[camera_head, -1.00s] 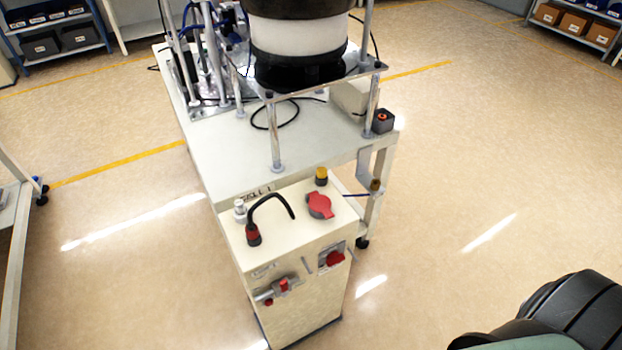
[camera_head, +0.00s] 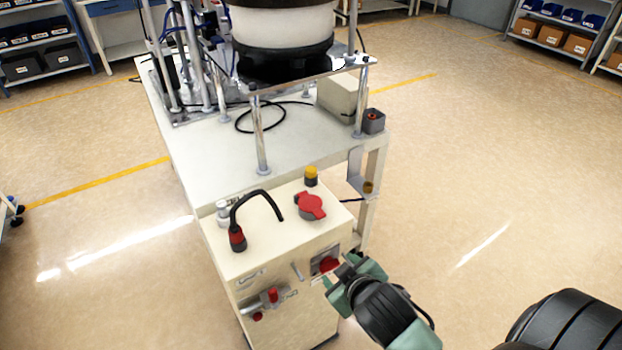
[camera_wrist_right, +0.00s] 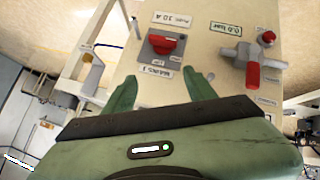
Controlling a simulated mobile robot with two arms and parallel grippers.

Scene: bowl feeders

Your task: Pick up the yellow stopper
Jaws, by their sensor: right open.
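A yellow-topped piece with a dark base (camera_head: 311,174) stands upright on the top of the cream cabinet, behind the red cap. A smaller dull-yellow piece (camera_head: 368,187) sits on a bracket at the stand's right side. A yellow piece on a bracket also shows in the right wrist view (camera_wrist_right: 87,59). I cannot tell for certain which one is the stopper. My right gripper (camera_head: 334,279) is at the cabinet's front right, below its top. Its green fingers are apart and empty in the right wrist view (camera_wrist_right: 159,79). My left gripper is out of view.
The cream cabinet (camera_head: 240,262) carries a black bent hose (camera_head: 262,196), a red cap (camera_head: 311,206) and, on its front, a red knob (camera_head: 328,264) and a valve (camera_head: 268,300). Behind it stands a table (camera_head: 200,165) with a bowl feeder. Floor to the right is free.

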